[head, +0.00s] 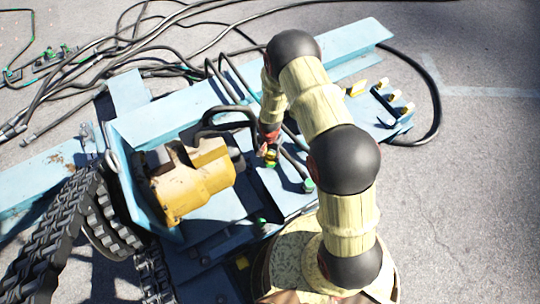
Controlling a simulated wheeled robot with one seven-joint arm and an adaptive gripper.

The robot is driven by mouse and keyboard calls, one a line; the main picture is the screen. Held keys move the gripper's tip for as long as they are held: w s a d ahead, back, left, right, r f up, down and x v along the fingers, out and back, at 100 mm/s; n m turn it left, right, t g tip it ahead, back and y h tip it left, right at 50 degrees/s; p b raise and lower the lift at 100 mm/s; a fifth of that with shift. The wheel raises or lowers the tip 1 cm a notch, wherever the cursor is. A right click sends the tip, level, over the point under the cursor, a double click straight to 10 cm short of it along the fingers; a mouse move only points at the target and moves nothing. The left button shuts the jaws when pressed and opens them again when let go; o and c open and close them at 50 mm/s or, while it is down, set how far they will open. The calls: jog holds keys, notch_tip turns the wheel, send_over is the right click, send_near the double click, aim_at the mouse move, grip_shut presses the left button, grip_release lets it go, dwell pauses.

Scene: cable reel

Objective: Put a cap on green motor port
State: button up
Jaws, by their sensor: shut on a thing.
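My gripper (269,146) points down over the blue frame, just right of the yellow motor (195,182). It is shut on a small yellow-green piece (271,157), which looks like a cap. The piece is too small to make out in detail. A green-topped round fitting (308,185) stands on the blue plate, below and right of the gripper and apart from it. Another small green spot (262,222) shows lower on the frame. I cannot tell for certain which of these is the green motor port.
Black hoses (225,112) loop close around the gripper and motor. A blue bracket with yellow-and-white fittings (385,105) lies at the right, beside a thick black hose (437,100). Black tracks (75,225) are at lower left. Loose cables cover the ground at upper left. Ground at right is clear.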

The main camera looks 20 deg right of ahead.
jog(key=shift+f, duration=0.3)
jog(key=o, duration=1.2)
jog(key=shift+o, duration=0.2)
notch_tip(320, 180, up, 12)
